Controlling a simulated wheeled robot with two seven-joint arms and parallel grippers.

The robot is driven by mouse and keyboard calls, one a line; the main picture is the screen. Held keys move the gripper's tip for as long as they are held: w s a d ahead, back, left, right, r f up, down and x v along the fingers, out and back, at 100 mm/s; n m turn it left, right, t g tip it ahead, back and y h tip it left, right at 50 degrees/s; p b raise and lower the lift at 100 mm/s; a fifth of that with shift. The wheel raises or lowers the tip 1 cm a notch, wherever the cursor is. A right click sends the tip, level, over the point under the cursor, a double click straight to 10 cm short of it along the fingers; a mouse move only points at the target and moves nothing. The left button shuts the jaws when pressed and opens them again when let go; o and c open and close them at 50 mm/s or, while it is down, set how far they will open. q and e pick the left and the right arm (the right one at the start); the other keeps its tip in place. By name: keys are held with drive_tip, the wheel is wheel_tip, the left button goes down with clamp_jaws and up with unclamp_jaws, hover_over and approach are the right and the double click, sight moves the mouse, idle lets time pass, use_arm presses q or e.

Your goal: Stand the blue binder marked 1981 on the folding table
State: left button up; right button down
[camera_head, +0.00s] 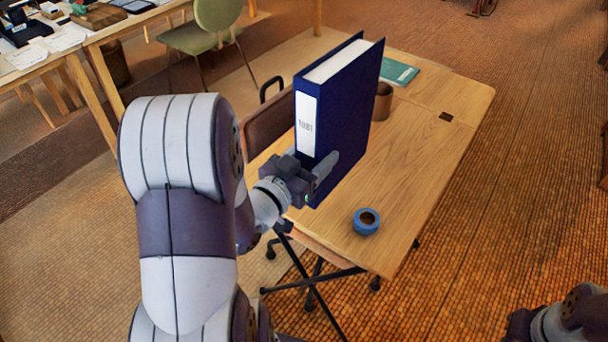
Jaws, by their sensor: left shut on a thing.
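The blue binder (350,115) stands upright over the folding table (425,150), its white spine label (306,124) marked 1981 and facing left. My left gripper (318,172) is shut on the lower part of the binder at its spine side, one finger showing along the front cover. The binder's lower edge is partly hidden by the gripper, and I cannot tell whether it touches the tabletop. Part of my right arm shows at the bottom right corner, with its dark gripper end (522,324) cut off by the frame and its fingers unclear.
A blue tape roll (366,221) lies near the table's front edge. A brown cup (383,103) and a teal book (398,72) are behind the binder. A brown panel with a black handle (267,125) stands at the table's left. The table's right side is mostly clear.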

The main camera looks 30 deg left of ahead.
use_arm(q)
drive_tip(key=w+a+f+b, duration=0.2)
drive_tip(key=a+f, duration=0.2)
drive_tip(key=f, duration=0.3)
drive_tip(key=shift+w+a, duration=0.3)
drive_tip(key=shift+a, duration=0.1)
drive_tip(key=shift+f, duration=0.15)
drive_tip(key=o, duration=1.1)
drive_tip(key=shift+f+b, duration=0.15)
drive_tip(key=shift+b, duration=0.15)
drive_tip(key=o, duration=0.4)
